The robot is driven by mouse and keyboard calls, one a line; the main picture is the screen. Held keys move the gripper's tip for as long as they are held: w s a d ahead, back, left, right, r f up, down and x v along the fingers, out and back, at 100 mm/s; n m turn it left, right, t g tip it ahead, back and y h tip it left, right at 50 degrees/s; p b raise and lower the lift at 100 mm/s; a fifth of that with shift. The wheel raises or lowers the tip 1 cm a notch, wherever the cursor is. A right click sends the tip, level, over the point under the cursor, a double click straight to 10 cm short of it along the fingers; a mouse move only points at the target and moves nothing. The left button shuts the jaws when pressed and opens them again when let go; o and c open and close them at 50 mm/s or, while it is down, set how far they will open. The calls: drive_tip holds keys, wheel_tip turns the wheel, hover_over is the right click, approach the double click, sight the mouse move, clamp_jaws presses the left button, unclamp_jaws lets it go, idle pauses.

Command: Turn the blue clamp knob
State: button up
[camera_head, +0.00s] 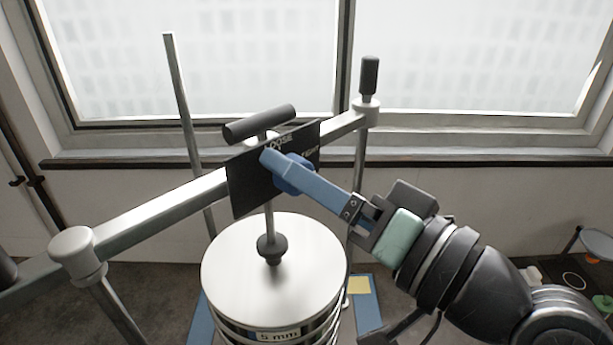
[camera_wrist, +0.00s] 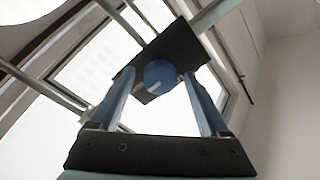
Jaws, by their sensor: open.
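The blue clamp knob (camera_head: 296,182) sits on a black plate (camera_head: 246,184) fixed to the shaker's metal crossbar. The plate carries white lettering that reads like "LOOSE", partly covered. In the wrist view the round knob (camera_wrist: 160,74) has a pale pointer mark, slanting down to the left. My gripper (camera_head: 279,168) reaches in from the lower right. In the wrist view its two blue fingers (camera_wrist: 158,80) are open, one on each side of the knob. A gap shows beside the knob, so it is not gripped. In the head view the near finger partly hides the knob.
A stack of round sieves (camera_head: 270,255) marked "5 mm" stands below the crossbar (camera_head: 160,208). A black T-handle (camera_head: 260,124) rises just behind the plate. Upright rods (camera_head: 184,110) and a black-topped post (camera_head: 369,80) flank it. A window is behind.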

drive_tip(key=b+v, duration=0.4)
drive_tip(key=v, duration=0.9)
drive_tip(key=shift+b, duration=0.35)
drive_tip(key=w+a+r+m+t+h, duration=0.1)
drive_tip(key=w+a+r+t+h, duration=0.3)
drive_tip(key=w+r+t+h, duration=0.45)
drive_tip(key=s+a+r+n+t+h, duration=0.1)
drive_tip(key=s+a+r+t+h, duration=0.3)
drive_tip(key=r, duration=0.5)
drive_tip(key=shift+s+a+r+t+h, duration=0.35)
drive_tip(key=shift+s+a+t, duration=0.25)
drive_tip(key=shift+a+t, duration=0.25)
